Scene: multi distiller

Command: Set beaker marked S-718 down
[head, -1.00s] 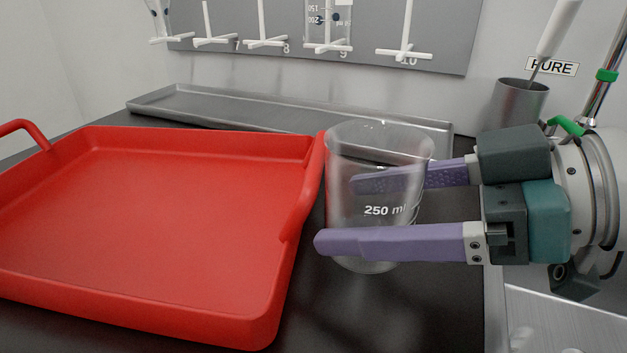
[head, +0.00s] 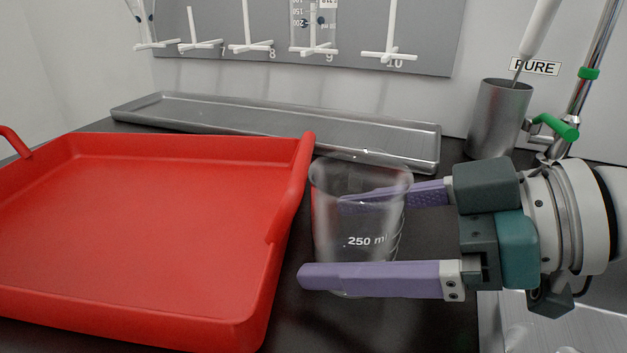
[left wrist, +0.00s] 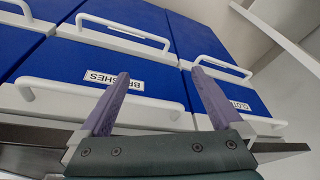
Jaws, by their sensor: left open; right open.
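A clear glass beaker (head: 350,222) marked "250 ml" stands upright on the dark counter (head: 400,325) in the head view, just right of the red tray. No S-718 mark can be read on it. My right gripper (head: 322,240) reaches in from the right with its purple fingers on either side of the beaker. The fingers are open, one behind the glass and one in front. My left gripper (left wrist: 163,95) shows in the left wrist view, open and empty, in front of blue drawers.
The red tray (head: 150,230) is empty and close to the beaker's left. A metal trough (head: 270,125) lies behind. White pegs (head: 390,45) hang above. Blue drawers (left wrist: 110,75) have white handles.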

